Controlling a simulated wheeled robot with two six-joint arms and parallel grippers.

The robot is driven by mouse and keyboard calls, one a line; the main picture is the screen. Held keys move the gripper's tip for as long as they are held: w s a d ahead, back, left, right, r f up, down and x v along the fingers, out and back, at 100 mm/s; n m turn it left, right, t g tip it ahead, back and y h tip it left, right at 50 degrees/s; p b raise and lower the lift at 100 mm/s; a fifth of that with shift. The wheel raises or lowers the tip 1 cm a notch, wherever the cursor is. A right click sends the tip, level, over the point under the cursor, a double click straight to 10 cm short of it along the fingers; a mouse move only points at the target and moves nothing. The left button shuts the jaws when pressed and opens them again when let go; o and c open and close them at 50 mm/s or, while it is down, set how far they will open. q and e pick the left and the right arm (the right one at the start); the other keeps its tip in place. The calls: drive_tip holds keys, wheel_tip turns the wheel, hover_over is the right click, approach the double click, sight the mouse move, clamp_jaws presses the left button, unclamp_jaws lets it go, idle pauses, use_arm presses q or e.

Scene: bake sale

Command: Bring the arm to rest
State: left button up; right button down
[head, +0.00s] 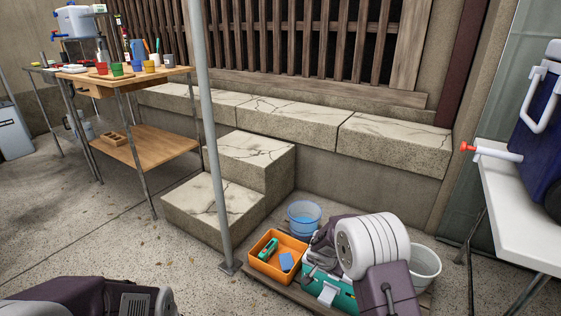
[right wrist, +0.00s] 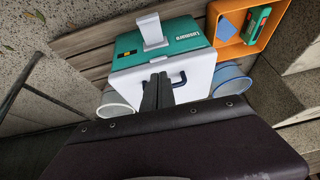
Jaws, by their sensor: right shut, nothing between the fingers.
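My right arm (head: 372,245) comes in at the lower centre-right of the head view, above a low wooden pallet (head: 268,290). In the right wrist view the right gripper (right wrist: 157,92) shows as two dark fingers pressed together, shut and empty. They appear in front of the white part of a teal-and-white box (right wrist: 125,82) with a dark blue handle; I cannot tell whether they touch it. Part of my left arm (head: 95,295) shows at the lower left of the head view; its gripper is out of frame.
Near the teal box are an orange tray (head: 262,272), a blue bucket (head: 304,220) and a white bucket (head: 428,268). A grey pole (head: 212,140) stands left of them, before stone steps (head: 215,205). A wooden table (head: 175,76) stands left; a white table (head: 520,215) stands right.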

drive_tip(key=s+d+r+m+p, duration=0.1)
drive_tip(key=s+r+p, duration=0.35)
drive_tip(key=r, duration=0.55)
drive_tip(key=s+r+m+p, duration=0.1)
drive_tip(key=s+r+p, duration=0.3)
drive_tip(key=r, duration=0.6)
drive_tip(key=s+a+f+n+g+y+p, duration=0.1)
drive_tip(key=s+a+n+g+y, duration=0.1)
drive_tip(key=s+n, duration=0.5)
drive_tip(key=s+a+f+n+g+y+p, duration=0.1)
drive_tip(key=s+a+n, duration=0.15)
drive_tip(key=s, duration=0.75)
use_arm(q)
wheel_tip(320, 180, up, 50)
drive_tip(key=p, duration=3.8)
use_arm(e)
wheel_tip(320, 180, up, 38)
drive_tip(key=shift+r, duration=0.25)
